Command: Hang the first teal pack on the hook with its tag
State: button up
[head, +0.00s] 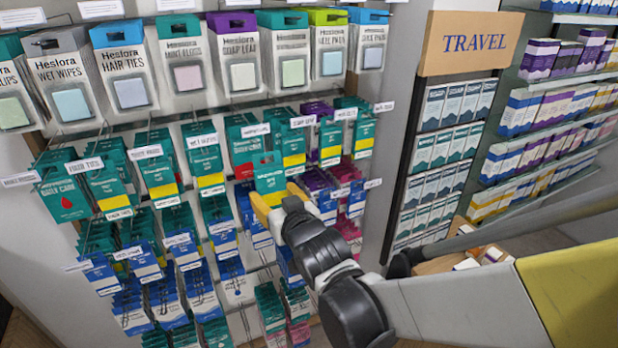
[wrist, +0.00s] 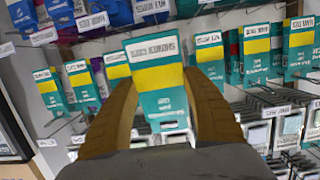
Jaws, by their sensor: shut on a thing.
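A teal pack with a yellow band (head: 269,176) is in my gripper (head: 277,198), in front of the hanging packs in the head view. In the wrist view the pack (wrist: 160,88) stands between the two tan fingers (wrist: 160,104), which close on its sides. Its white strip bears small print that I cannot read surely. Hooks with white tags stick out from the wall behind; one tag (head: 255,130) is just above the held pack, over a red and teal pack. The pack appears apart from the hooks. I cannot tell which tag matches it.
Similar teal and yellow packs (head: 293,140) hang close on the right, purple packs (head: 317,181) beside them. Large hanging packs (head: 240,75) fill the row above. Blue and teal packs (head: 218,222) hang below left. A TRAVEL shelf sign (head: 470,43) stands right.

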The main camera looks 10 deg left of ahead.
jog(key=shift+w+a+r, duration=0.2)
jog(key=shift+a+r, duration=0.05)
jog(key=shift+r, duration=0.2)
jog(key=shift+w+a, duration=0.3)
jog(key=shift+a, duration=0.1)
jog(key=r+x, duration=0.1)
jog(key=x, duration=1)
jog(key=shift+w, duration=0.35)
jog(key=shift+a+r, duration=0.15)
dwell(0.5)
jog(key=o, duration=1.2)
jog(key=shift+c, duration=0.2)
